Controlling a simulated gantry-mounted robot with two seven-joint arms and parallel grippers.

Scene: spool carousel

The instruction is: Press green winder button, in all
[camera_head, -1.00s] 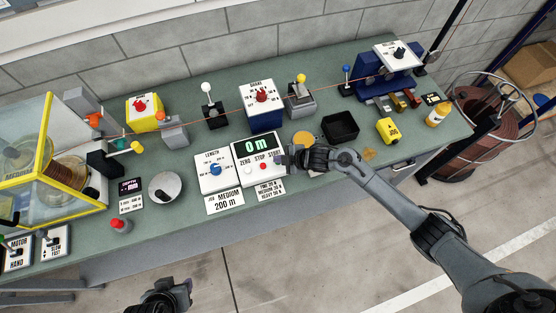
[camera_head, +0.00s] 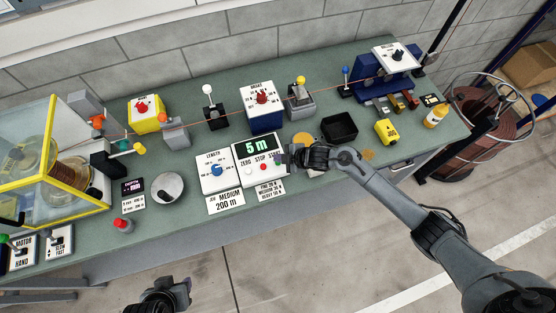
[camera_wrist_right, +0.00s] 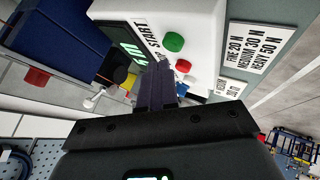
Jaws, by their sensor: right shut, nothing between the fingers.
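The winder's white control box (camera_head: 243,150) stands at the front middle of the bench, its display (camera_head: 257,146) reading 5 m, with ZERO, STOP and START labels. In the head view my right gripper hides the START end. The right wrist view shows the green button (camera_wrist_right: 173,42) on the white face, with a red button (camera_wrist_right: 183,66) beside it. My right gripper (camera_head: 284,158) is shut and empty; its fingertips (camera_wrist_right: 159,66) are close to the green button, but I cannot tell whether they touch it. My left gripper (camera_head: 165,294) is off the bench's front edge, its jaw state unclear.
A LENGTH dial box (camera_head: 214,171) is left of the control box, and a black tray (camera_head: 340,127) is right of it. A spool guard (camera_head: 55,165) fills the left end.

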